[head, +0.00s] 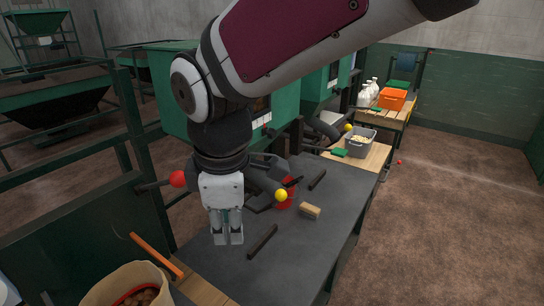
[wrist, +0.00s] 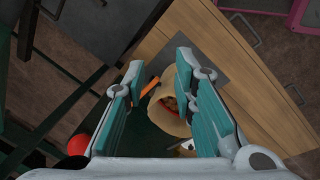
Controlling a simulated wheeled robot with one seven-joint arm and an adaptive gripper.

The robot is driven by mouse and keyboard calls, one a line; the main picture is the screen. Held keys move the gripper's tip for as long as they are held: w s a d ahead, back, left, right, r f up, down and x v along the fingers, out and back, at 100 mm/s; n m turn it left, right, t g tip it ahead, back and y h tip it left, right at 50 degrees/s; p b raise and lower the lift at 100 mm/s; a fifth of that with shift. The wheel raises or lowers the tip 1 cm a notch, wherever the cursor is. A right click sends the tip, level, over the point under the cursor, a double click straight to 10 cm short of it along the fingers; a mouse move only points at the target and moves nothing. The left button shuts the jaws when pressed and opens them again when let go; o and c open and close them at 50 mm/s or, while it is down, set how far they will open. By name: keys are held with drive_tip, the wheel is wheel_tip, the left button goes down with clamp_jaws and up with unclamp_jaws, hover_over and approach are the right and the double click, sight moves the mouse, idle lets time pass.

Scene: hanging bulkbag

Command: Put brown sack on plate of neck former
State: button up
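The brown sack (head: 125,285) is at the lower left edge of the head view, partly cut off. Its mouth is open, showing a red ring and brown round contents. In the wrist view the sack (wrist: 172,118) shows beyond and between my fingers, apart from them. My gripper (head: 228,242) points down over the dark table, to the upper right of the sack, with its fingers (wrist: 165,95) open and empty. Green machines with dark arms and a red disc (head: 284,194) stand behind; I cannot tell which part is the neck former's plate.
A dark bar (head: 262,242) and a tan block (head: 310,211) lie on the dark table (head: 325,235). An orange bar (head: 156,254) is beside the sack. Red (head: 178,179) and yellow (head: 281,195) knobs are near my gripper. A grey bin (head: 360,146) stands further back; the right floor is clear.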

drive_tip(key=s+d+r+m+t, duration=0.1)
drive_tip(key=s+d+r+m, duration=0.1)
drive_tip(key=s+d+m, duration=0.3)
drive_tip(key=s+d+r+m+t, duration=0.2)
drive_tip(key=s+d+m, duration=0.3)
drive_tip(key=d+m, duration=0.8)
drive_tip(key=d, duration=0.5)
drive_tip(key=shift+r, duration=0.25)
